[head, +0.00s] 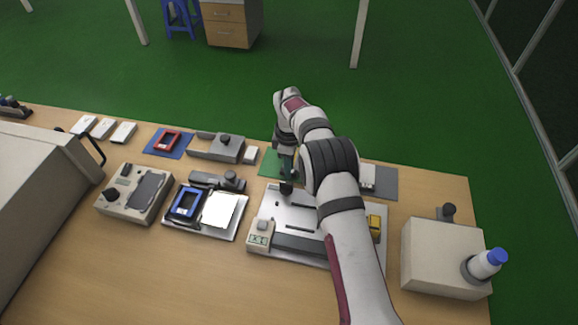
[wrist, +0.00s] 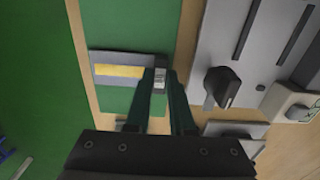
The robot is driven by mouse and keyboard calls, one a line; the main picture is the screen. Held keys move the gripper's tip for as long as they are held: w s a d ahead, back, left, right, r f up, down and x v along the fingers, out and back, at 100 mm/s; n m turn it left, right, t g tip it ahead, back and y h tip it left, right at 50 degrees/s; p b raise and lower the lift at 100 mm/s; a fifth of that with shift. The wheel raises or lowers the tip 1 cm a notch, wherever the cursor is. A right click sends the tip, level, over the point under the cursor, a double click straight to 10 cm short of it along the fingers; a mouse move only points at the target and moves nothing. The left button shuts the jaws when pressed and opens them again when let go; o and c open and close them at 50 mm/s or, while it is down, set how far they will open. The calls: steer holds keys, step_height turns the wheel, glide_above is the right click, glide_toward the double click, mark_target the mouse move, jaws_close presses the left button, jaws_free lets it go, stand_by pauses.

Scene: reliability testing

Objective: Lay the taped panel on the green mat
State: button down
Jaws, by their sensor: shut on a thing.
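The taped panel (wrist: 105,57) is a grey plate with a yellow tape strip (wrist: 120,71), seen in the wrist view. My gripper (wrist: 161,82) is shut on its right end, where a small pale piece shows between the fingertips. The panel lies across the green mat (wrist: 130,30) in that view; whether it touches the mat or is held just above it I cannot tell. In the head view my gripper (head: 287,172) is over the green mat (head: 269,164), and my arm hides the panel and much of the mat.
A metal fixture plate (head: 265,208) with a black knob (wrist: 221,86) is close to my gripper. A blue mat with a red frame (head: 170,141) lies farther left.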

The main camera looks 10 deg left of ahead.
steer(key=shift+f, duration=0.3)
stand_by(0.5)
steer(key=c, duration=0.7)
jaws_free()
steer(key=shift+r, duration=3)
